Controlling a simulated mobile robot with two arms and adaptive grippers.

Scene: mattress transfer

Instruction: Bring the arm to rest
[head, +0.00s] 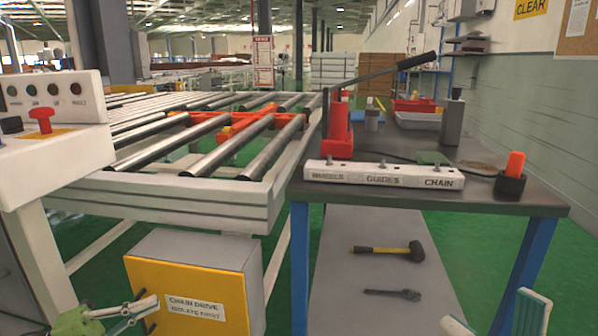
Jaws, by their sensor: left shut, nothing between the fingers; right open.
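My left gripper (138,310) is low at the lower left, in front of the yellow chain drive box (195,290). Its pale fingertips are close together, with nothing seen between them. My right gripper (492,322) is at the bottom right edge, below the workbench top. Its two pale fingers are spread apart with nothing between them. Most of both arms is out of view.
A roller conveyor (180,205) stands at left, beside a control panel (55,140) with a red button. The workbench (400,198) at right bears a red lever tool (338,130), a labelled strip (385,175) and bottles. A mallet (388,250) and wrench (392,294) lie on its lower shelf.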

